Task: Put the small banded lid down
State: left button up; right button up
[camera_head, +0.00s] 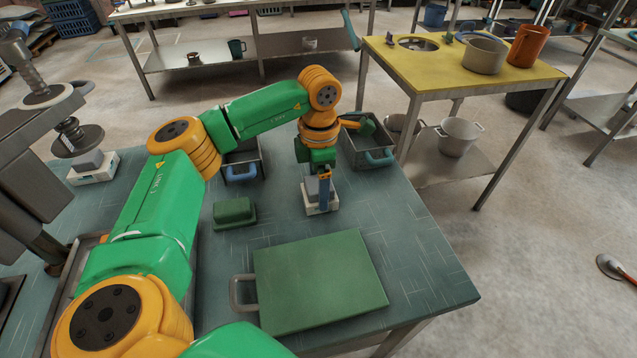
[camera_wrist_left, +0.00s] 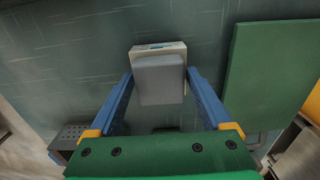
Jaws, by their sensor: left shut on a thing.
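My left gripper (camera_head: 323,184) points down over the middle of the teal table (camera_head: 420,265). Its blue fingers stand on both sides of a grey, block-shaped piece (camera_wrist_left: 160,82), which I take to be the small banded lid; I cannot make out a band. The fingers are shut on it. A small white box-like base (camera_head: 320,209) sits right below the grey piece; it also shows in the left wrist view (camera_wrist_left: 158,48). I cannot tell whether the two touch. My right gripper is not in view.
A green slab with a handle (camera_head: 318,282) lies in front. A small green lidded block (camera_head: 235,212) is left of the gripper. Metal bins with blue handles (camera_head: 243,158) stand behind. Another white base with a grey top (camera_head: 92,170) is far left. The table's right side is clear.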

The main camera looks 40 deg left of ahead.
pick_arm(q)
jog(key=shift+f, duration=0.2)
jog(key=o, duration=1.3)
jog(key=shift+r, duration=0.1)
jog(key=shift+c, duration=0.2)
jog(key=shift+r, duration=0.15)
notch_tip(320, 180, up, 12)
jog(key=p, duration=0.1)
jog(key=shift+p, duration=0.4)
